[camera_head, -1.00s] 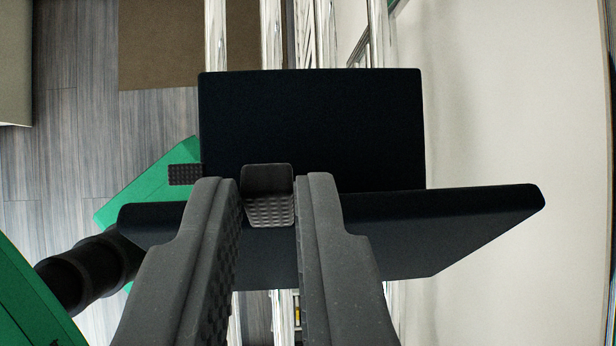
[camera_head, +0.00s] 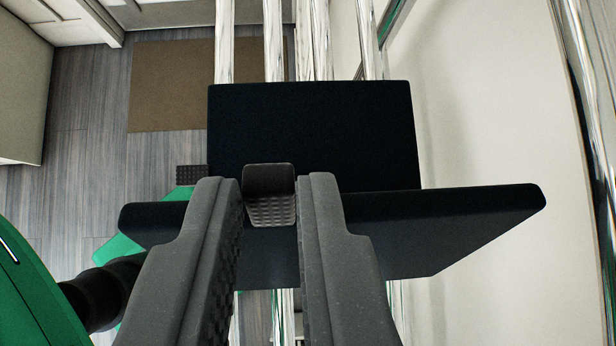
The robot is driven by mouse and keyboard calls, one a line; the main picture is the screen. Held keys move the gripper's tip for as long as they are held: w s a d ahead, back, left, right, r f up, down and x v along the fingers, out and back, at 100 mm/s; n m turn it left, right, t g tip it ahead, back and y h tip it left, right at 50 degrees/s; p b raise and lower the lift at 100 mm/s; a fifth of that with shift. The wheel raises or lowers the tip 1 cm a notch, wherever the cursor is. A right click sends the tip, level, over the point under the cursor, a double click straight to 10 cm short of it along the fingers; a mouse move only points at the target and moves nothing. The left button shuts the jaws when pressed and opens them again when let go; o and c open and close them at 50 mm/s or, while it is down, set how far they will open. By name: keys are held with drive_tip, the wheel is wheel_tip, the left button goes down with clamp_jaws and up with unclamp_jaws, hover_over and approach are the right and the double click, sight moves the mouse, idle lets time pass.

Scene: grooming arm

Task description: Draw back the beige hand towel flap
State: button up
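I see no beige hand towel or flap in this view. My gripper (camera_head: 270,185) reaches up from the bottom centre, with its two dark grey fingers apart. A small dark block with a bumpy face shows in the gap between the fingertips; I cannot tell whether it touches them. No cloth shows between the fingers.
A brown mat (camera_head: 165,85) lies on the grey plank floor (camera_head: 75,170) at the upper left. A pale cabinet (camera_head: 22,85) stands at the far left. A cream wall (camera_head: 480,120) fills the right, with a shiny chrome post (camera_head: 582,85) at its edge.

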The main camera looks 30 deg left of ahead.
drive_tip(key=shift+s+d+b, duration=0.1)
drive_tip(key=shift+d+b, duration=0.05)
drive_tip(key=shift+b, duration=0.25)
drive_tip(key=shift+s+d+t+y+b, duration=0.6)
drive_tip(key=shift+d+b, duration=0.25)
drive_tip(key=shift+b, duration=0.85)
drive_tip(key=shift+s+d+r+y+b, duration=0.15)
drive_tip(key=shift+s+d+y+b, duration=0.1)
drive_tip(key=shift+y+b, duration=0.1)
drive_tip(key=shift+s+d+t+y+b, duration=0.25)
drive_tip(key=shift+d+t+b, duration=0.1)
drive_tip(key=shift+b, duration=1.1)
drive_tip(key=shift+s+d+f+t+y+b, duration=0.25)
drive_tip(key=shift+s+d+y+b, duration=0.35)
drive_tip(key=shift+b, duration=1.55)
drive_tip(key=shift+d+r+b, duration=0.15)
drive_tip(key=shift+d+b, duration=0.1)
drive_tip(key=shift+b, duration=0.05)
drive_tip(key=shift+s+d+f+b, duration=0.15)
drive_tip(key=shift+d+f+b, duration=0.1)
drive_tip(key=shift+b, duration=0.85)
